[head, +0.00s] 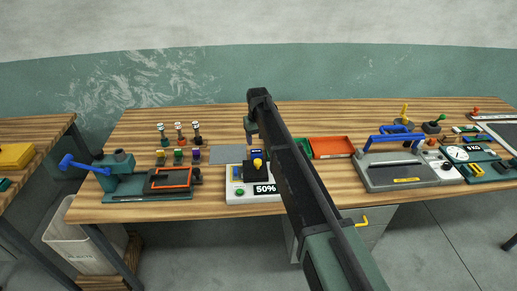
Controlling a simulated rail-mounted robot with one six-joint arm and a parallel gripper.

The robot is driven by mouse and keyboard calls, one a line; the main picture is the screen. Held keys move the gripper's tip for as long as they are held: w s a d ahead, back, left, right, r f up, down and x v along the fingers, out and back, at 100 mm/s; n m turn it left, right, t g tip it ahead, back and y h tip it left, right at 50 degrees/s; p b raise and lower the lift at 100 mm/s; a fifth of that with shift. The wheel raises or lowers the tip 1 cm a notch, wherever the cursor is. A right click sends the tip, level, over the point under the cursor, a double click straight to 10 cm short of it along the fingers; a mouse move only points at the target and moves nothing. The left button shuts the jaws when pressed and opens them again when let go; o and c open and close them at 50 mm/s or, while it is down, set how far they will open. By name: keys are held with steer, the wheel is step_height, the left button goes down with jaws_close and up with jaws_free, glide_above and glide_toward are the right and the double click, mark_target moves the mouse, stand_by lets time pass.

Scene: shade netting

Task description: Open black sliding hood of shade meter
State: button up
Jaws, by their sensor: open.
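The shade meter (235,188) is a white box near the front edge of the bench, with a "50%" display and a green button on its front. Its black hood (249,174) sits on top and carries a yellow knob (258,163). My gripper (252,140) hangs above and just behind the meter, open, small and dark in the picture. My arm covers the meter's right side and part of the gripper. I cannot tell whether the gripper touches anything, but nothing shows in it.
A green press with a blue handle (82,167) and an orange frame (172,178) stand left. Several small spools and stamps and a grey sheet (228,154) lie behind. An orange-red tray (332,147) and a grey machine with a blue handle (400,172) stand right.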

mark_target(258, 161)
steer(key=f+b, duration=1.1)
steer(key=shift+s, duration=0.3)
steer(key=shift+r, duration=0.15)
steer(key=c, duration=1.1)
jaws_close()
